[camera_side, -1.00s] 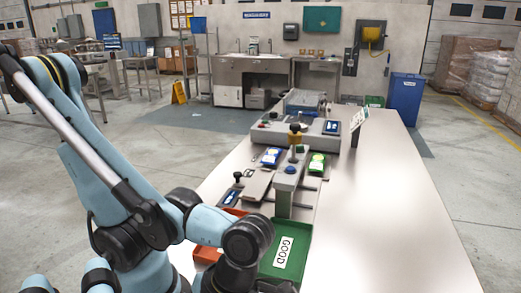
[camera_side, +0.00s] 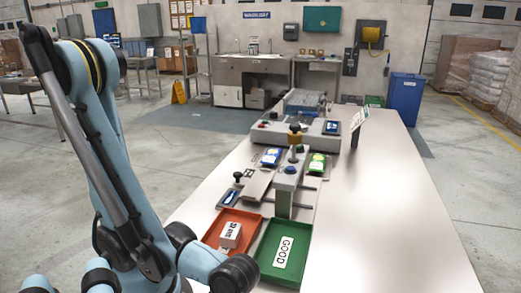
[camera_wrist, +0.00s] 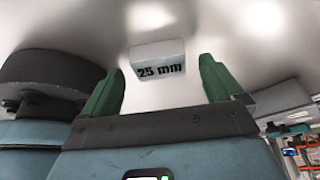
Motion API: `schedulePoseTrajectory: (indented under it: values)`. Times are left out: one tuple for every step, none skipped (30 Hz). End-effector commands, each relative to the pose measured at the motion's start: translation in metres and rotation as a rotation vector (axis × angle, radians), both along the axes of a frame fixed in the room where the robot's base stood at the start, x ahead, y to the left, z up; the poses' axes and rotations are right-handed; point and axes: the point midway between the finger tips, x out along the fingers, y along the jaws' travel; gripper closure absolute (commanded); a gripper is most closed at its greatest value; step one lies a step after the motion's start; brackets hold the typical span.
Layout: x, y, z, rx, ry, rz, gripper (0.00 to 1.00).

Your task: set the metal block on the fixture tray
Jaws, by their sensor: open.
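In the wrist view, a pale grey block (camera_wrist: 158,60) marked "25 mm" lies ahead of my gripper (camera_wrist: 158,85), on a smooth, shiny pale surface. The green fingers are apart, with nothing between them; the block appears beyond their tips. In the side view, my gripper is hidden or out of frame below my wrist. A small pale block with a dark label (camera_side: 231,234) sits in the orange-red tray (camera_side: 213,229); I cannot tell whether it is the same block. A flat grey-brown plate (camera_side: 258,185) lies behind the trays; I cannot tell which part is the fixture tray.
A green tray (camera_side: 269,262) marked "GOOD" stands right of the red one. The bench's right side (camera_side: 380,220) is clear.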

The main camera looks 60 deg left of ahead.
Motion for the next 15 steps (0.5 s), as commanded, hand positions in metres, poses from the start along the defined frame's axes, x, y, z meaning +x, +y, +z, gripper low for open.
schedulePoseTrajectory:
  values:
    - [-0.0012, -0.0003, -0.0030, 0.000, 0.000, -0.001, 0.06]
    - [-0.0018, -0.0004, -0.0043, 0.000, 0.000, -0.001, 0.06]
    - [-0.0025, -0.0001, -0.0059, 0.000, 0.000, -0.001, 0.06]
    - [-0.0029, -0.0002, -0.0068, 0.000, 0.000, -0.001, 0.06]
    - [-0.0034, 0.0001, -0.0078, -0.001, 0.000, -0.001, 0.06]
    - [-0.0039, 0.0002, -0.0086, -0.001, 0.000, -0.001, 0.06]
    - [-0.0041, 0.0001, -0.0090, -0.001, 0.000, -0.001, 0.06]
    - [-0.0042, 0.0002, -0.0094, -0.001, 0.000, -0.001, 0.06]
    - [-0.0045, 0.0003, -0.0097, -0.001, 0.000, 0.000, 0.06]
    - [-0.0046, 0.0004, -0.0099, -0.001, 0.000, 0.000, 0.06]
    - [-0.0046, 0.0004, -0.0099, -0.001, 0.000, 0.000, 0.06]
    - [-0.0046, 0.0005, -0.0099, -0.001, 0.000, 0.000, 0.06]
    - [-0.0046, 0.0005, -0.0099, -0.001, 0.000, 0.000, 0.06]
    - [-0.0046, 0.0005, -0.0098, -0.001, 0.000, 0.000, 0.06]
    - [-0.0046, 0.0005, -0.0098, -0.001, 0.000, 0.000, 0.06]
